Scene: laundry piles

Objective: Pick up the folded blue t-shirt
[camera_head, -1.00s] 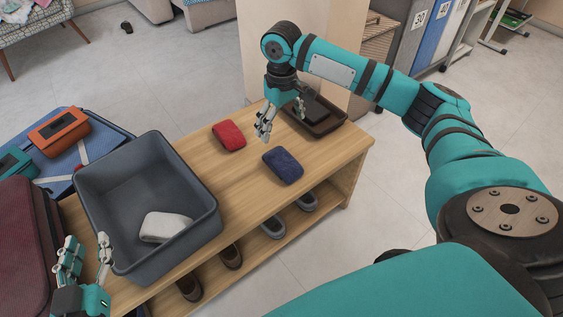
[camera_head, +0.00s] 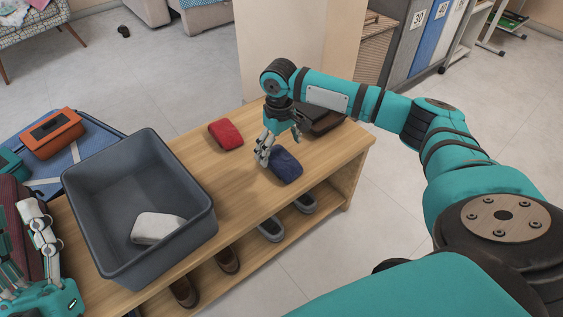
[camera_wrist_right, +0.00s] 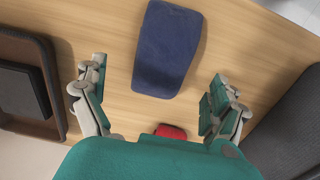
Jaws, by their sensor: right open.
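The folded blue t-shirt (camera_head: 287,167) lies flat on the wooden bench, towards its right end. It also shows in the right wrist view (camera_wrist_right: 167,50), upper middle. My right gripper (camera_head: 262,160) is open and empty, low over the bench just left of the shirt in the head view. In the wrist view its fingers (camera_wrist_right: 158,78) are spread wide, one on each side of the shirt's near end, with gaps to it. My left gripper (camera_head: 24,238) is at the lower left beside the grey bin, fingers apart and empty.
A folded red cloth (camera_head: 226,134) lies left of the shirt. A grey bin (camera_head: 84,232) holding a folded white cloth (camera_head: 157,228) stands on the bench's left. A brown tray (camera_wrist_right: 51,62) with a dark item is at the right end. Shoes (camera_head: 271,229) sit on the shelf below.

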